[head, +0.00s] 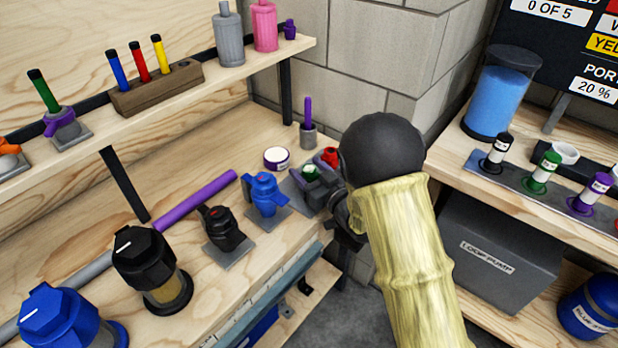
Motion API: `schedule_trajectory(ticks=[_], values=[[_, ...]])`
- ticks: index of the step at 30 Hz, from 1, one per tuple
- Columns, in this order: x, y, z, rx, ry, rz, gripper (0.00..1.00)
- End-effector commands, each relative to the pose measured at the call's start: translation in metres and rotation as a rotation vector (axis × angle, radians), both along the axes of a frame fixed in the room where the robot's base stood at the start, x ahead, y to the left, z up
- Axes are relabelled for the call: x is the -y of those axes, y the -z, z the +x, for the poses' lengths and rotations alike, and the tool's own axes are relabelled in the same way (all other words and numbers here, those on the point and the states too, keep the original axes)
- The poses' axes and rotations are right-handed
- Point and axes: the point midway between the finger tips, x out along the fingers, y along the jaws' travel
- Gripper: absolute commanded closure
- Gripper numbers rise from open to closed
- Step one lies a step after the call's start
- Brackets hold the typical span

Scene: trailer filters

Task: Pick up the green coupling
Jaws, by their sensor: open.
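A small green coupling (311,172) sits on a grey fixture at the right end of the workbench, beside a red part (330,157). My gripper (343,212) is dark and mostly hidden behind my yellow-sleeved arm and its black round joint. The visible part of it is close to the right side of the green coupling, over the bench's right end. It is open. I cannot tell whether it touches the coupling or its fixture, and nothing shows held in it.
A blue valve (264,193), a black valve (222,228) and a purple tube (195,202) stand or lie left of the coupling. A white-lidded jar (277,158) and a grey cup (308,136) are behind it. A second bench (465,125) on the right holds several labelled bottles.

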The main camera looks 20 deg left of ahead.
Motion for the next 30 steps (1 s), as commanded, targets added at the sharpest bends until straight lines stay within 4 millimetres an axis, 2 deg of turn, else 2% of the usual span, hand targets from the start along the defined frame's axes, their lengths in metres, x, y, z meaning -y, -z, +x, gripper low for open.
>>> schedule_trajectory(ticks=[12, 18, 19, 30], values=[[0.0003, -0.0001, -0.0004, 0.001, 0.000, 0.001, 0.44], [0.0003, -0.0001, -0.0004, 0.000, 0.000, 0.000, 0.83], [0.0004, -0.0001, -0.0004, 0.000, 0.000, 0.000, 0.86], [0.0005, -0.0057, -0.0002, 0.001, 0.000, 0.002, 0.86]])
